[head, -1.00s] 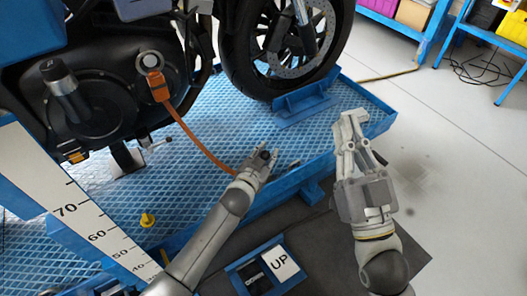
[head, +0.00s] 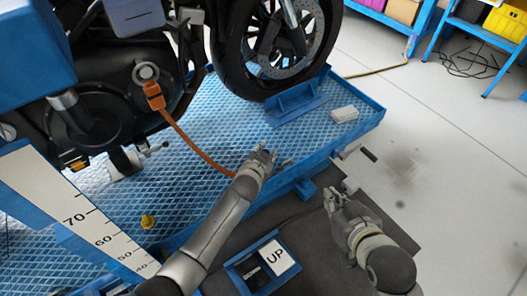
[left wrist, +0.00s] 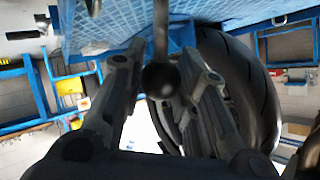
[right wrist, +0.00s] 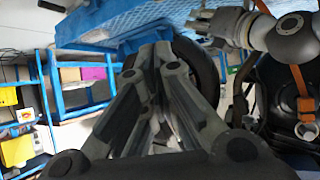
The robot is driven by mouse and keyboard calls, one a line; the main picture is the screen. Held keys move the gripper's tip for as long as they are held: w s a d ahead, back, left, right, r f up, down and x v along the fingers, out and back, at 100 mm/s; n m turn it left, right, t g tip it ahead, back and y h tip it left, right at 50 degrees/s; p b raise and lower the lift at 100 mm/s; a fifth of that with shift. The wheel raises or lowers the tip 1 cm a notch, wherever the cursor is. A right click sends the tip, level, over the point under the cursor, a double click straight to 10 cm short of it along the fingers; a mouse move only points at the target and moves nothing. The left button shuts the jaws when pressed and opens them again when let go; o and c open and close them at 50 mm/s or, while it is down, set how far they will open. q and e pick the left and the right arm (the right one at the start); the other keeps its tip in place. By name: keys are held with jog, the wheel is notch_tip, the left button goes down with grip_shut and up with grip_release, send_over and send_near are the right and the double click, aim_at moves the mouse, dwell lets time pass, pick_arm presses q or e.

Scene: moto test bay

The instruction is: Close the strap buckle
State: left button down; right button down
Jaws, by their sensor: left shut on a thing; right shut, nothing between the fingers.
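An orange strap (head: 193,143) runs from an orange hook (head: 153,95) on the motorcycle down to the lift's near edge, where my left gripper (head: 263,154) hides its lower end. My left gripper is shut on a lever with a round dark knob; the knob (left wrist: 160,80) and its thin rod show between the fingers in the left wrist view. The buckle body is mostly hidden; a small grey part (head: 287,162) shows beside the gripper. My right gripper (head: 331,197) is shut and empty, off the lift's edge over the dark mat, apart from the strap.
A white box (head: 345,114) lies on the blue lift platform (head: 225,125) near the front wheel (head: 275,45). An UP pedal box (head: 262,265) sits below the left arm.

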pick_arm(q)
jog(key=shift+d+f, duration=0.15)
jog(key=shift+d, duration=0.05)
pick_arm(e)
jog(key=shift+s+d+f+g, duration=0.25)
jog(key=shift+s+f+g, duration=0.15)
jog(key=shift+s+f, duration=0.15)
jog(key=shift+s+d+f+g, duration=0.2)
jog(key=shift+s+f+g, duration=0.2)
jog(key=shift+s, duration=0.1)
pick_arm(q)
jog(key=c, duration=1.1)
grip_release()
jog(key=v, duration=1.2)
jog(key=shift+r, duration=0.25)
jog(key=shift+w, duration=0.1)
